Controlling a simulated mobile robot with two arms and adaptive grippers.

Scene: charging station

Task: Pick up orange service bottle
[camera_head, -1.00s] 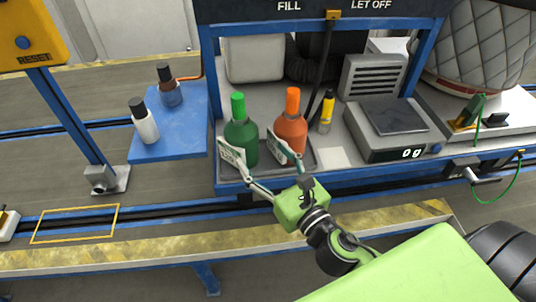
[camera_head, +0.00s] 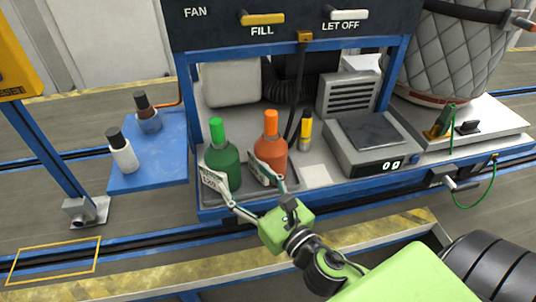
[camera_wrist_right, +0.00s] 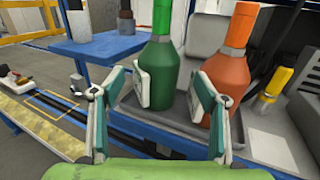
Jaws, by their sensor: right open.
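The orange service bottle (camera_head: 270,150) stands upright on a grey tray (camera_head: 291,187) in the blue-framed station. A green bottle (camera_head: 222,160) stands just left of it. My right gripper (camera_head: 238,180) is open in front of the two bottles and holds nothing. In the right wrist view, the green bottle (camera_wrist_right: 163,72) shows between the spread fingers, and the orange bottle (camera_wrist_right: 229,78) is at the right, its lower left side partly covered by the right finger. Whether a finger touches a bottle cannot be told. My left gripper is out of view.
A blue rail runs along the front.

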